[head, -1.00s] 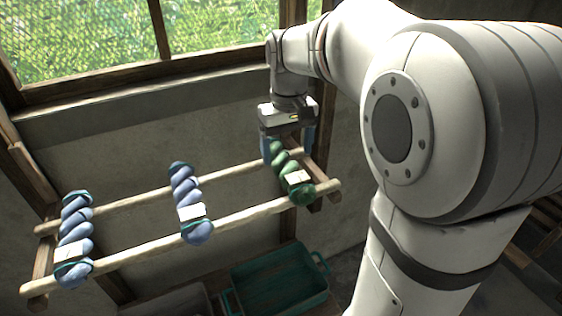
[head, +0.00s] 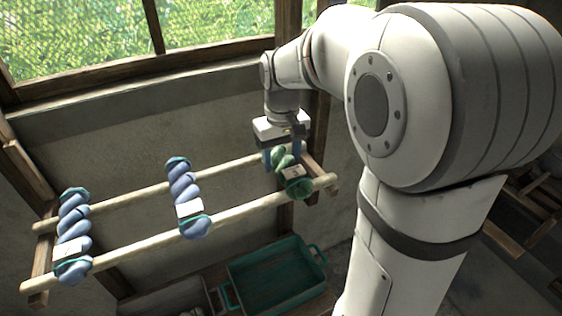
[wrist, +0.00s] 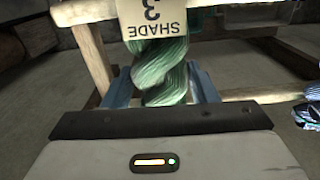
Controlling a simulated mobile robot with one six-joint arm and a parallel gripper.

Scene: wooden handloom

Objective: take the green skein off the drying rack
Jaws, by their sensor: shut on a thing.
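The green skein (head: 293,183) lies across the two rails at the right end of the drying rack (head: 258,208), with a pale tag on its front part. My gripper (head: 282,160) is over the skein's rear part, pointing down, with its blue fingers on either side. In the wrist view the fingers are shut on the twisted green skein (wrist: 161,68), and its tag (wrist: 155,16) reads "SHADE 3", upside down. The skein's far end is partly hidden by my gripper. I cannot tell whether it is clear of the rails.
Two blue-violet skeins hang on the rack, one at the middle (head: 184,194) and one at the left end (head: 73,228). The wall and window are close behind the rack.

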